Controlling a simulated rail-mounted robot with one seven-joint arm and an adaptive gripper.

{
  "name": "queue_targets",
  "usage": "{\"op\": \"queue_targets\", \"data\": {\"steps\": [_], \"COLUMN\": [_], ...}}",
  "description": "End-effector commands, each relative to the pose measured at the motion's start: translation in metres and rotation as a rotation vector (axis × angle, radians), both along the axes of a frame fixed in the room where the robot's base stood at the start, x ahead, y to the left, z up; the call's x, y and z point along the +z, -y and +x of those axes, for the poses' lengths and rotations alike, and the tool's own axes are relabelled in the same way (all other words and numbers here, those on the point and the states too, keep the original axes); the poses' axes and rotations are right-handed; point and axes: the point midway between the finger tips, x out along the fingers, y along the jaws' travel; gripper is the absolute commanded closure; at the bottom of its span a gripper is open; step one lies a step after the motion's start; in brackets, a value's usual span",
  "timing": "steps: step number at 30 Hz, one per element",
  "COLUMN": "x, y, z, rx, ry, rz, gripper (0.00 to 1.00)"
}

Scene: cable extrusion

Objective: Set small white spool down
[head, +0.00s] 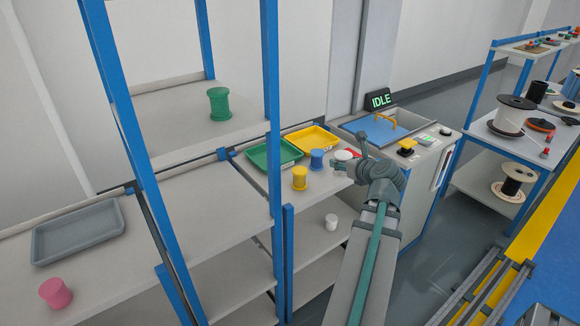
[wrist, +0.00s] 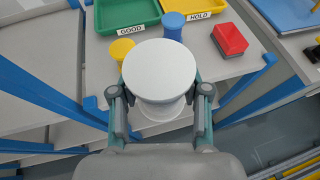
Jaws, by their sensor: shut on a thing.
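My gripper (wrist: 160,98) is shut on a white spool (wrist: 160,68), with one finger on each side of it in the wrist view. The spool's round top faces the camera, and part of its lower flange shows below. In the head view my gripper (head: 354,164) is at the front edge of the worktable, with the white spool (head: 343,155) beside it. The spool appears upright over the table edge; I cannot tell whether it touches the top. Another white spool (head: 331,222) stands on the shelf below.
A blue spool (head: 317,159) and yellow spool (head: 300,178) stand close by. A red block (wrist: 230,40) is to the right. Green (head: 273,154) and yellow (head: 312,139) trays lie behind. Blue rack posts (head: 272,110) rise at the left.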

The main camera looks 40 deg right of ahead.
Motion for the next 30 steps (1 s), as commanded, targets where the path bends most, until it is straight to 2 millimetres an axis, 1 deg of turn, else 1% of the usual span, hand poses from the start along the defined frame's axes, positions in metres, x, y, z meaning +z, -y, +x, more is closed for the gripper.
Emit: {"op": "queue_targets", "data": {"steps": [2,5,7,17,18,21,24,30], "x": [0.005,0.001,-0.004,-0.036,-0.044,-0.062,-0.075,-0.085], "y": [0.002,0.005,0.011,0.051,0.053,0.06,0.065,0.07], "z": [0.004,0.01,0.019,0.081,0.086,0.098,0.106,0.114], "rx": [0.028,0.048,0.051,0.05,0.05,0.049,0.049,0.047], "ry": [0.002,0.0,0.0,0.0,0.0,0.0,-0.001,0.001], "rz": [0.0,0.002,0.003,0.003,0.006,0.005,0.003,0.001], "gripper": [0.92,0.92,0.92,0.92,0.92,0.92,0.92,0.92]}}
